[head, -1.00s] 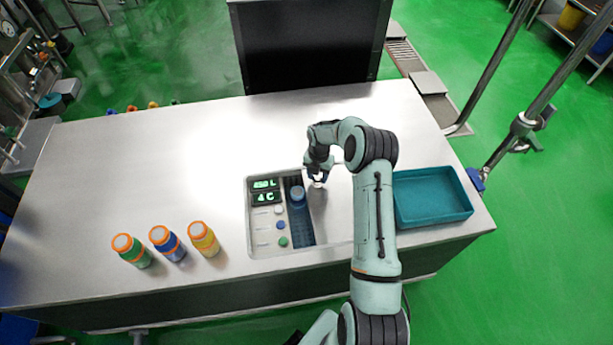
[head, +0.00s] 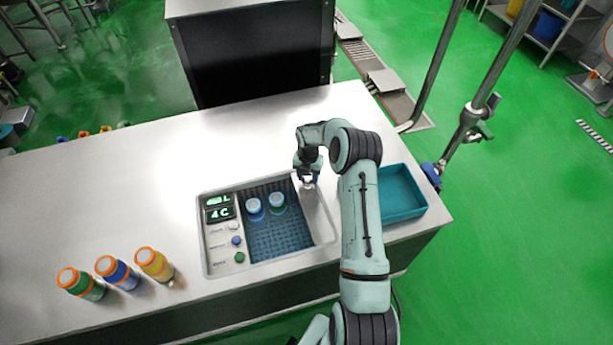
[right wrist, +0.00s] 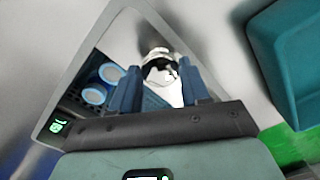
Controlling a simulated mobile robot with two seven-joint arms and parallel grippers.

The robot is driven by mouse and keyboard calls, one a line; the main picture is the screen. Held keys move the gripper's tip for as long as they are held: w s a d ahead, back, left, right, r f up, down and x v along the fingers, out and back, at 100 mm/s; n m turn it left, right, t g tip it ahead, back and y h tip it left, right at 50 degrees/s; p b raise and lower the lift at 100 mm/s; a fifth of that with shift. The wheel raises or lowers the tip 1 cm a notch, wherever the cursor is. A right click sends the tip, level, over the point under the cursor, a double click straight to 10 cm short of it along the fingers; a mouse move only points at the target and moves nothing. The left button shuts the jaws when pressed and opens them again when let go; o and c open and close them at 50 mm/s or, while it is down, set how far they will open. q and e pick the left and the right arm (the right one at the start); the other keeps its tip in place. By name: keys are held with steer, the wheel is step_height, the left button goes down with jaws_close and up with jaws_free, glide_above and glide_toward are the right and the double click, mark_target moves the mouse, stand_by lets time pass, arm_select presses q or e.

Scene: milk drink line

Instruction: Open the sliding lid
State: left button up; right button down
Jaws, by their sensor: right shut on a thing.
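The sliding lid (head: 317,213) is a metal panel at the right side of the sunken unit in the counter. It stands well open, and the blue-floored compartment (head: 275,238) to its left is uncovered. My right gripper (head: 308,183) is shut on the lid's small shiny knob near the far edge. In the right wrist view the knob (right wrist: 160,68) sits between the blue fingers. Two bottles with blue-and-white caps, a left one (head: 254,207) and a right one (head: 277,202), stand inside the compartment. My left gripper is not in view.
A panel with green displays (head: 219,207) and several buttons lies left of the compartment. A teal tray (head: 402,207) is right of my arm.

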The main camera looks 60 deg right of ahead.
steer(key=c, duration=0.5)
jaws_free()
steer(key=shift+c, duration=0.2)
step_height(320, 180, up, 13)
steer(key=shift+r, duration=0.2)
stand_by(0.4)
